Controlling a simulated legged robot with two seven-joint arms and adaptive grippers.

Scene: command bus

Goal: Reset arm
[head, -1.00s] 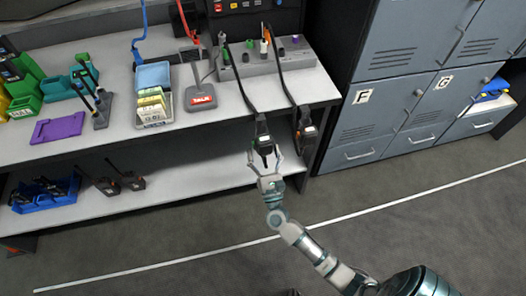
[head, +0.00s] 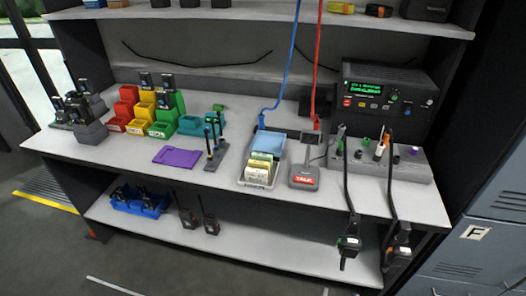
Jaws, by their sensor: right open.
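Only the fingertips of my right gripper (head: 341,292) seem to show, as small pale tips at the bottom edge of the head view. They are spread apart with nothing between them, so it is open. The rest of my right arm is out of the picture. A black handset (head: 348,243) hangs on its cord over the front of the shelf unit, above the fingertips and apart from them. A second handset (head: 397,257) hangs to its right. My left gripper is not in view.
The worktop (head: 340,199) holds a card tray (head: 259,187), a talk microphone (head: 304,178), a purple pad (head: 177,157), coloured bins (head: 162,128) and a radio console (head: 385,103). A lower shelf (head: 255,247) holds radios. Grey lockers (head: 484,262) stand at the right. Floor in front is clear.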

